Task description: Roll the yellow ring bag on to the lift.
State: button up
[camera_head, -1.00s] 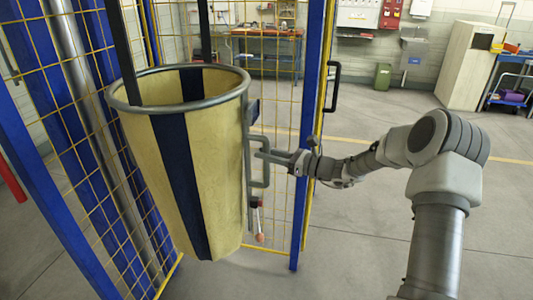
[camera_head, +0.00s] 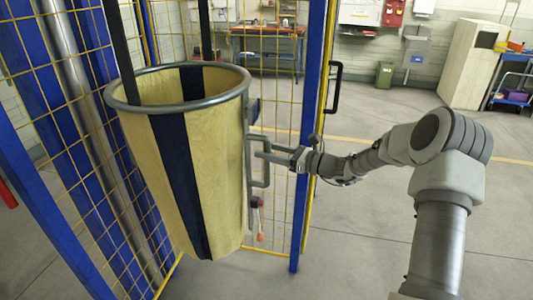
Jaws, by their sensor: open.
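The yellow ring bag (camera_head: 222,150) fills the left of the head view. It is a tall tapering bag with dark blue stripes and a grey ring rim (camera_head: 235,91), hung upright on two dark straps. A grey loop handle (camera_head: 266,174) sticks out from its right side. My gripper (camera_head: 262,154) is open at this handle, its fingers pointing left and overlapping it in the picture. I cannot tell whether they touch it. A blue frame with yellow mesh (camera_head: 309,110) stands around and behind the bag. I cannot tell whether it is the lift.
A black handle (camera_head: 335,87) is on the blue post's right side, close above my wrist. A small part with an orange end (camera_head: 260,237) hangs below the bag's handle. The floor at right is open, with a green bin (camera_head: 384,75) and pale cabinet (camera_head: 468,65) far back.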

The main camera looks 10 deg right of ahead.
jog(key=shift+o, duration=1.2)
jog(key=shift+w+d, duration=0.15)
jog(key=shift+w, duration=0.05)
jog(key=shift+s+a, duration=0.15)
jog(key=shift+a, duration=0.05)
jog(key=shift+d, duration=0.1)
jog(key=v, duration=1.7)
jog(key=shift+s, duration=0.2)
